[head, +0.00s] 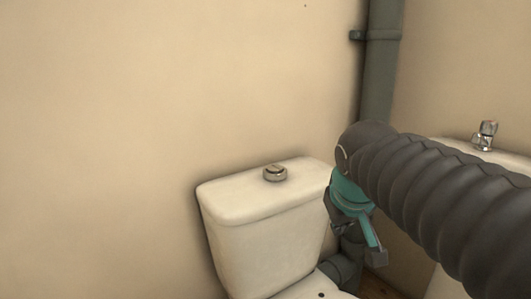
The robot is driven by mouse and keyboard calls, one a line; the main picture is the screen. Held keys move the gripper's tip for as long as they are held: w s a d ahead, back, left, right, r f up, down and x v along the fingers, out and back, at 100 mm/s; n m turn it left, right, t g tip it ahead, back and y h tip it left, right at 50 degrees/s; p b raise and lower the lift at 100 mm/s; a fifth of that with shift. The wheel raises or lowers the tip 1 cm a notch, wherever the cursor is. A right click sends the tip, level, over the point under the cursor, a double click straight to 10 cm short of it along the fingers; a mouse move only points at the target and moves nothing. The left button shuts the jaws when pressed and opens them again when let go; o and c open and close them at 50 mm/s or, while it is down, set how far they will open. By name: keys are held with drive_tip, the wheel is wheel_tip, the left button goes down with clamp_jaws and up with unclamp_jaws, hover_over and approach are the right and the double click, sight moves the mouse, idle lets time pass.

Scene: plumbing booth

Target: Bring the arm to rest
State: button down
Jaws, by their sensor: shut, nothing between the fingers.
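My arm (440,200), in a dark ribbed sleeve, reaches in from the right edge of the head view. My gripper (377,257), with teal and grey parts, hangs down at its end, just right of the toilet cistern (262,205). It is shut and empty. From this one view I cannot tell whether it touches the cistern or how far it is from it. The arm hides part of the space behind it.
A round metal flush button (275,174) sits on the cistern lid. A dark vertical pipe (378,80) runs down the wall corner behind the arm. A white basin with a metal tap (486,135) stands at the right. The wall at left is bare.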

drive_tip(key=s+d+f+m+g+y+p, duration=0.1)
drive_tip(key=s+f+m, duration=0.1)
drive_tip(key=s+f, duration=0.9)
drive_tip(key=s, duration=0.3)
drive_tip(key=shift+d+f+m, duration=0.15)
drive_tip(key=shift+d+m, duration=0.15)
drive_tip(key=shift+d, duration=0.1)
idle(4.0)
